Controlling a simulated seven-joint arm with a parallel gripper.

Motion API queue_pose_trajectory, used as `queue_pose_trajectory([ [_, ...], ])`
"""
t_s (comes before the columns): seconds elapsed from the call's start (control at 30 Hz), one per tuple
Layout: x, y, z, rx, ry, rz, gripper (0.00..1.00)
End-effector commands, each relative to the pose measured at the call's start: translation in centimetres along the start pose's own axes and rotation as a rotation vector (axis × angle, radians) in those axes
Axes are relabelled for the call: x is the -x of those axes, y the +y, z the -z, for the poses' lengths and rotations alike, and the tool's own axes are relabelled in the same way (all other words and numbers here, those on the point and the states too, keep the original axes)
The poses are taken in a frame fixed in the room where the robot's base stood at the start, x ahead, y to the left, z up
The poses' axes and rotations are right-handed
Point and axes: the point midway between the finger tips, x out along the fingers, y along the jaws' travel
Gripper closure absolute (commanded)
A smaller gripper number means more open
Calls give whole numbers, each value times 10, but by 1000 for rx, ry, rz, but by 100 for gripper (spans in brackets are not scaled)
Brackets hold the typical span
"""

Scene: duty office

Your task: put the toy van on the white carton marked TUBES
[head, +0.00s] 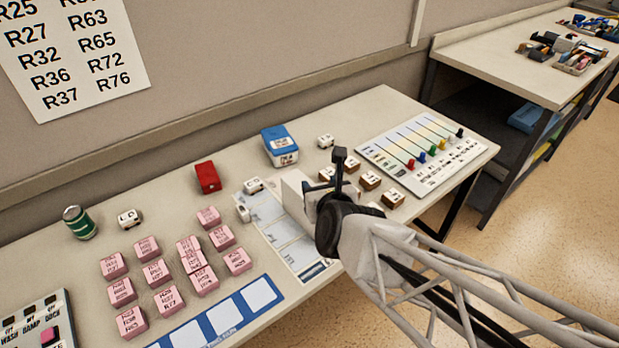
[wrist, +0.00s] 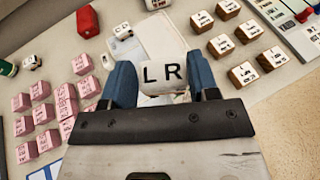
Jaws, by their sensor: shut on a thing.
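My gripper (wrist: 166,88) is shut on a white block marked L R (wrist: 164,76), held between its two blue fingers. In the head view my gripper (head: 318,188) is over the right part of the near table. I cannot tell from its shape whether the held block is the toy van. A plain white box-like shape (head: 294,192) stands beside the gripper in the head view, partly hidden by it. No TUBES lettering can be read, so I cannot tell if this is the carton. A red block (head: 207,178) lies farther left; it also shows in the wrist view (wrist: 87,21).
Several pink labelled blocks (head: 157,272) fill the left middle. A green can (head: 79,223), small white pieces (head: 130,217) and a blue-and-white box (head: 280,147) stand behind. Brown-sided blocks (head: 370,180) and a board with coloured pegs (head: 422,155) are right.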

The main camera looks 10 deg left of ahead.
Motion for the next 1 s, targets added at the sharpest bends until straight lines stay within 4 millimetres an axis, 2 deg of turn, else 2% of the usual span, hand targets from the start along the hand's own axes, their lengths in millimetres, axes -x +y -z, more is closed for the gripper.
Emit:
queue_pose_trajectory([
  [0.3, -46, 3, -12, -1, 2, 1, 68],
  [0.5, -67, 4, -19, -1, 1, 1, 68],
  [0.7, -74, 4, -21, -1, 1, 1, 68],
  [1.0, -75, 5, -21, -1, 0, 1, 68],
])
